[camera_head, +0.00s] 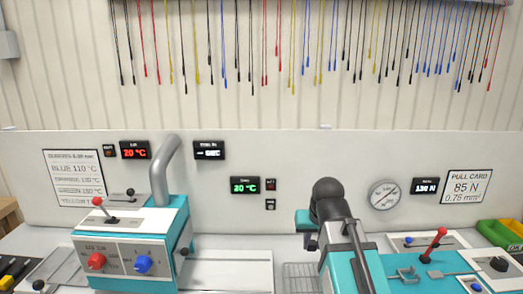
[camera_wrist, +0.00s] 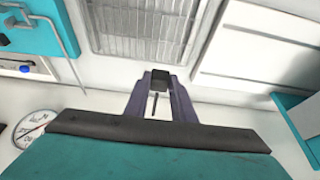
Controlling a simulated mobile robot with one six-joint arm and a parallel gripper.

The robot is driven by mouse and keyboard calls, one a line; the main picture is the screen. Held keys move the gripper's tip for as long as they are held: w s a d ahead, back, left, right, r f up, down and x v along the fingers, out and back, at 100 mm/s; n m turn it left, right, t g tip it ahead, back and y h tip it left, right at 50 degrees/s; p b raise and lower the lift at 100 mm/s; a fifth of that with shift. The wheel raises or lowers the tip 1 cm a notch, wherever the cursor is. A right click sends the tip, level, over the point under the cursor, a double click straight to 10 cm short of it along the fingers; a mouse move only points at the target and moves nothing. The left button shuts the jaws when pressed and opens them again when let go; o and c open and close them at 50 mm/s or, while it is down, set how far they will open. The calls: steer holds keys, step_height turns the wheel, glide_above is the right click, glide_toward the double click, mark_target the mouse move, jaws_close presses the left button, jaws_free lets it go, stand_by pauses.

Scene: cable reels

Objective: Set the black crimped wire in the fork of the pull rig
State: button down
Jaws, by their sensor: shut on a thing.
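My gripper (camera_head: 311,243) hangs over the bench, left of the pull rig. In the wrist view, my gripper (camera_wrist: 157,92) is shut, with a thin dark piece (camera_wrist: 154,104) between its fingers. This fits the black crimped wire, but most of it is hidden. The teal pull rig (camera_head: 455,268) stands at the right with a red lever and a grey metal bracket (camera_head: 405,275), which may be its fork. My arm covers the rig's left side. Part of a teal housing (camera_wrist: 25,35) with a bent grey rod shows in the wrist view's upper left.
A teal heating unit (camera_head: 135,250) with red and blue knobs stands left. A wire mesh tray (camera_head: 299,275) lies on the bench below my gripper. Several coloured wires (camera_head: 305,45) hang along the back wall. A round gauge (camera_head: 384,194) and green bin (camera_head: 495,232) are right.

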steer(key=shift+r, duration=0.1)
step_height(320, 180, down, 7)
steer(key=s+d, duration=0.1)
steer(key=shift+s+d+r, duration=0.2)
steer(key=shift+s, duration=0.05)
stand_by(0.4)
steer(key=shift+a, duration=0.1)
